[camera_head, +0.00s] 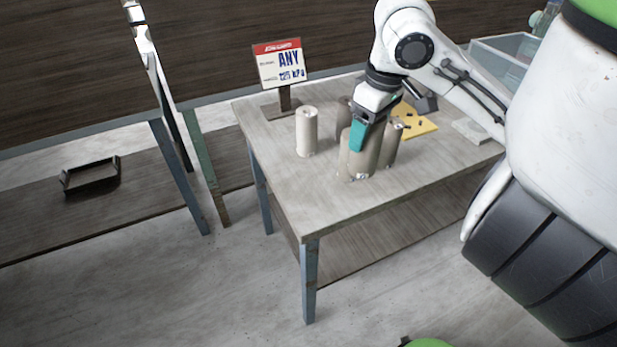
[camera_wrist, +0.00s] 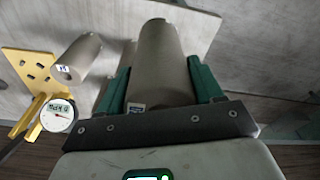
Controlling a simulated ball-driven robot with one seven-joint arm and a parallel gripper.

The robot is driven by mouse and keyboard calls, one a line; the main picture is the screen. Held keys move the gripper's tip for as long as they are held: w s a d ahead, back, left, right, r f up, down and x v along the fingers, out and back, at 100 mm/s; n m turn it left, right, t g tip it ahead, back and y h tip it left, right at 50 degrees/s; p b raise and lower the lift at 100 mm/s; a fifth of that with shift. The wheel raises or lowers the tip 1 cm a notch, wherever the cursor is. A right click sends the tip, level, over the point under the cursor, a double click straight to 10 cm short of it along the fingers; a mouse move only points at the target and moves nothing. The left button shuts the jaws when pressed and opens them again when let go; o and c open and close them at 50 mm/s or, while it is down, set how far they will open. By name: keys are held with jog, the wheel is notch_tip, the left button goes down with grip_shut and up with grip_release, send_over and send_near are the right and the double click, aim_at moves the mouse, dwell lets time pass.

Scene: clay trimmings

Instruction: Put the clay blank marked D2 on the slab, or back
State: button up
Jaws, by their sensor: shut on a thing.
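My gripper (camera_head: 358,136) has teal fingers and points down over the table. It is shut on a grey-brown clay cylinder (camera_head: 357,163), one finger on each side in the wrist view (camera_wrist: 163,85). The held cylinder (camera_wrist: 162,50) has a small white label low on its side, too small to read. I cannot tell whether it is D2, or whether its foot touches the table. Other clay cylinders stand close by: a darker one behind (camera_head: 344,112) and one to the right (camera_head: 390,150). A paler cylinder (camera_head: 306,133) stands apart to the left. A pale flat slab (camera_head: 474,132) lies at the right.
A sign reading "ANY" (camera_head: 282,65) stands at the table's back left. A yellow holed plate (camera_head: 417,124) lies right of the cylinders. The wrist view shows a dial gauge (camera_wrist: 57,115). A clear box (camera_head: 500,52) is at back right. The table's (camera_head: 312,215) front left is bare.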

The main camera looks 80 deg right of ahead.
jog(key=w+d+f+b, duration=0.1)
jog(key=w+d+f, duration=0.2)
jog(key=w+f, duration=0.9)
jog(key=shift+w+f, duration=0.3)
jog(key=shift+w, duration=0.1)
jog(key=shift+f, duration=0.15)
jog(key=o, duration=1.7)
